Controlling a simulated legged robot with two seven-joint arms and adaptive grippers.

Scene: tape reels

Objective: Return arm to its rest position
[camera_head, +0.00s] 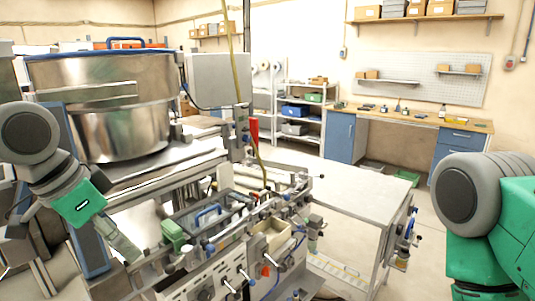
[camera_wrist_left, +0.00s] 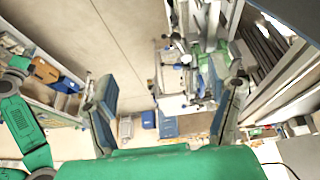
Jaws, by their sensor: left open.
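My left arm comes in from the left in the head view, with its green wrist in front of the machine. In the left wrist view my left gripper (camera_wrist_left: 166,92) has its two fingers spread wide apart, with nothing between them. In the head view the left gripper (camera_head: 118,240) hangs low beside the machine's front left; its fingertips are hard to make out there. My right arm shows at the right edge of the head view as grey and green links. Its gripper is out of view.
The large machine (camera_head: 190,150) with a metal drum (camera_head: 110,95) stands close to my left arm. A light table (camera_head: 355,200) stands in the middle. Open floor lies beyond it, before a workbench (camera_head: 425,118) and shelving (camera_head: 300,112).

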